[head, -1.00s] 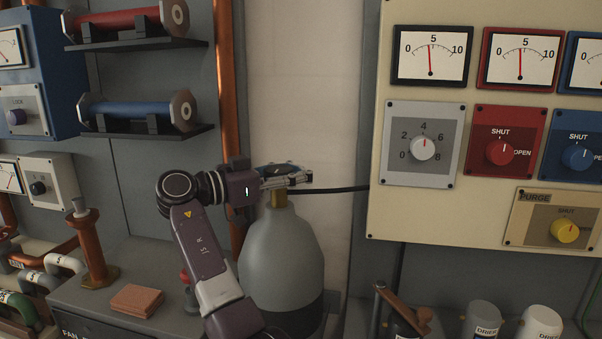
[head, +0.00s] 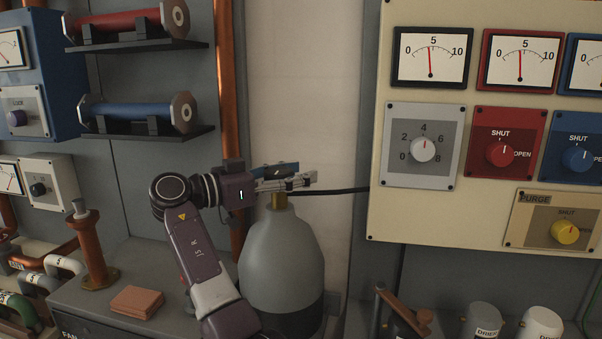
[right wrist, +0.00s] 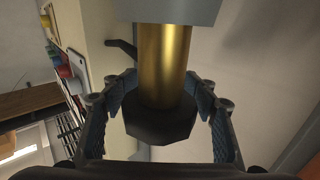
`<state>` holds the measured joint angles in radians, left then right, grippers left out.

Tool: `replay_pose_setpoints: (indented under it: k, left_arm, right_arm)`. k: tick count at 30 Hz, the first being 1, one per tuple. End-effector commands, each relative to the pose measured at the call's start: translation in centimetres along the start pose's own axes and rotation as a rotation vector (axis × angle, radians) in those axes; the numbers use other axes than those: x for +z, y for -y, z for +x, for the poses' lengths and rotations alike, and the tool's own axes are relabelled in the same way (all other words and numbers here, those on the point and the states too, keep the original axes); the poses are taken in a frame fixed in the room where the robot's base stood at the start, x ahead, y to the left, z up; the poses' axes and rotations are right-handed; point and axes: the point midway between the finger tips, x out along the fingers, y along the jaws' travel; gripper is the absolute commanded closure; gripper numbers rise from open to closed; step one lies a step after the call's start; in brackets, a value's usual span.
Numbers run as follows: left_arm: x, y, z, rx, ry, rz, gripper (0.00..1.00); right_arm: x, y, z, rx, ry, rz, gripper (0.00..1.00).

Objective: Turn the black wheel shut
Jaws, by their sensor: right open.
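The black wheel (right wrist: 160,124) shows in the right wrist view as a dark, many-sided knob at the end of a brass stem (right wrist: 164,62). My right gripper (head: 295,176) is at the top of the grey gas bottle (head: 281,258) in the head view, just above its brass neck (head: 279,202). Its fingers are open, one on each side of the wheel, with a gap to it in the wrist view. In the head view the fingers largely cover the wheel. My left gripper is out of view.
A copper pipe (head: 227,80) runs upright behind my right arm. A cream panel (head: 480,205) with dials and knobs stands to the right. A black hose (head: 335,191) leads from the bottle's top towards it. Shelves with red and blue cylinders are at upper left.

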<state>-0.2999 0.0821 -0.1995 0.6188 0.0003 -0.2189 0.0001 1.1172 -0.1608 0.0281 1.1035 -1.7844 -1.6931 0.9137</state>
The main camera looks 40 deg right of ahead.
Motion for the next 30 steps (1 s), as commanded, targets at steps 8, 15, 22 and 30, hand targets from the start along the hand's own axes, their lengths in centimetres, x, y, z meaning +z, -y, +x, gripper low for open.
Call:
replay_pose_setpoints:
  k: [8, 15, 22, 30]
  left_arm:
    - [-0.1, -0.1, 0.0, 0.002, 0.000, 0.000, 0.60]
    - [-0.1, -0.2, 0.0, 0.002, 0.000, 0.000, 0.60]
    - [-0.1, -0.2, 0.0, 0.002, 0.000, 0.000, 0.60]
    - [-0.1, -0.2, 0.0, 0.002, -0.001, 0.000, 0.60]
  right_arm:
    - [-0.1, 0.1, -5.9, -0.004, 0.000, -0.001, 0.48]
    - [-0.1, 0.0, -9.9, -0.003, 0.000, -0.001, 0.48]
    - [0.0, 0.0, -11.1, -0.001, 0.000, 0.000, 0.48]
    - [0.0, 0.0, -11.0, -0.001, 0.001, 0.000, 0.48]
